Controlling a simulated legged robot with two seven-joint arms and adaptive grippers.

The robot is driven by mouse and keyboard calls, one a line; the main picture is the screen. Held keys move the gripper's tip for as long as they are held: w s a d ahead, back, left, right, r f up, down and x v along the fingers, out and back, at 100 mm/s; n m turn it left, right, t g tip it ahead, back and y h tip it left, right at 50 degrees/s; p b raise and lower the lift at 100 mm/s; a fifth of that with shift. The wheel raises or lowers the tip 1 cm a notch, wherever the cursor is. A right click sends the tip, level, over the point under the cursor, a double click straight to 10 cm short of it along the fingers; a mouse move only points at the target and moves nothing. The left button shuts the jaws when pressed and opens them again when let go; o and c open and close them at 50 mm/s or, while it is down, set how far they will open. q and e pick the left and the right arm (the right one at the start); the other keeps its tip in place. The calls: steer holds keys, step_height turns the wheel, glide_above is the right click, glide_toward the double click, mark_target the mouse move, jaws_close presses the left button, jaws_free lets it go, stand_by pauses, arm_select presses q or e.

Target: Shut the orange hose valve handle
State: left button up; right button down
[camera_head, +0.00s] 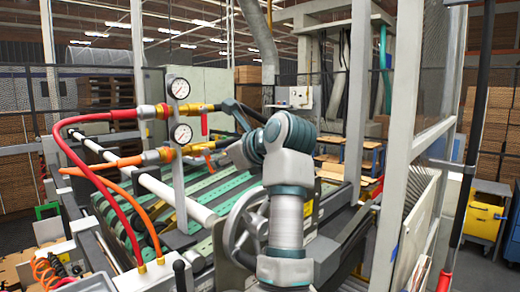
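The orange hose (113,163) runs into a brass-yellow fitting and valve (194,148) beside the lower pressure gauge (181,134). A small red-orange handle (208,160) shows at the right end of this lower valve, partly hidden by my gripper. My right arm rises from the bottom middle. Its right gripper (221,131) points left at the valves, with its dark fingers spread apart, one high near the upper valve and one low near the lower valve. I cannot tell whether a finger touches the handle. My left gripper is out of view.
Above, the red hose (90,119) joins another yellow valve (194,109) with a hanging red handle (205,124) and upper gauge (178,88). A grey handwheel (233,225) stands below, left of my arm. Grey frame posts (400,130) rise to the right.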

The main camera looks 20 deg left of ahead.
arm_select(q)
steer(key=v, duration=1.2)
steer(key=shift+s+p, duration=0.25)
steer(key=shift+p, duration=0.1)
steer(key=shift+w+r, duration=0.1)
stand_by(0.5)
